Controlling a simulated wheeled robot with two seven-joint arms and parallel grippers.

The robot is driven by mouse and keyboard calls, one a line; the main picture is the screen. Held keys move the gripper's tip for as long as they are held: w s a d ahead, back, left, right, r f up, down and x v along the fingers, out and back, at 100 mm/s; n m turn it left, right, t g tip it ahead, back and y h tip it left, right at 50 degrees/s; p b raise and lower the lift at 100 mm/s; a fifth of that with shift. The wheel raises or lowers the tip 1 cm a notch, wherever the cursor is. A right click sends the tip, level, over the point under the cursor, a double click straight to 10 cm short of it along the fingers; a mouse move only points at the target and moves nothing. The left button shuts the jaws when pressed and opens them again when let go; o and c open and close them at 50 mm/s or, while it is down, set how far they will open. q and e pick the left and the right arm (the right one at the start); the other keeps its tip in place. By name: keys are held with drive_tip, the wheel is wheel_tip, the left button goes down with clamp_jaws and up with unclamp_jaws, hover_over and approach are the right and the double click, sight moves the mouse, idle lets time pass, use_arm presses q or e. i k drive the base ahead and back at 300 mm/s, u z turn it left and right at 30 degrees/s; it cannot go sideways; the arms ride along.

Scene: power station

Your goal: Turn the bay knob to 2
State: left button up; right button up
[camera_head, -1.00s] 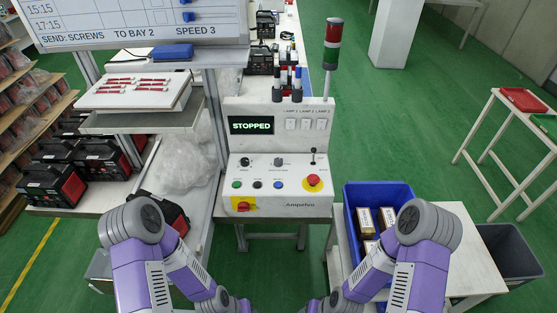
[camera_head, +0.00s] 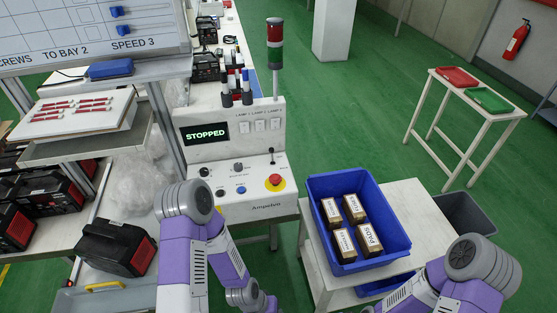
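The control panel (camera_head: 228,150) stands ahead, left of centre, with a lit screen (camera_head: 205,134) reading STOPPED. Two small knobs show on its face: a dark one (camera_head: 204,172) at the left and a grey one (camera_head: 238,167) near the middle. Their labels are too small to read, so I cannot tell which is the bay knob. A lever (camera_head: 272,157) and a red stop button (camera_head: 275,181) on yellow are at the right. My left arm hides the panel's lower left. Both my arms are in view at the bottom, but neither gripper can be made out.
A blue crate (camera_head: 318,222) with several small boxes stands on a white table right of the panel. A whiteboard (camera_head: 95,32) at upper left reads TO BAY 2, SPEED 3. A stand with red (camera_head: 455,77) and green trays is at right. Green floor lies clear between.

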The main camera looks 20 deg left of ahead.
sight(238, 166)
drive_tip(key=z, duration=0.1)
drive_tip(key=i, duration=0.15)
drive_tip(key=u, duration=0.8)
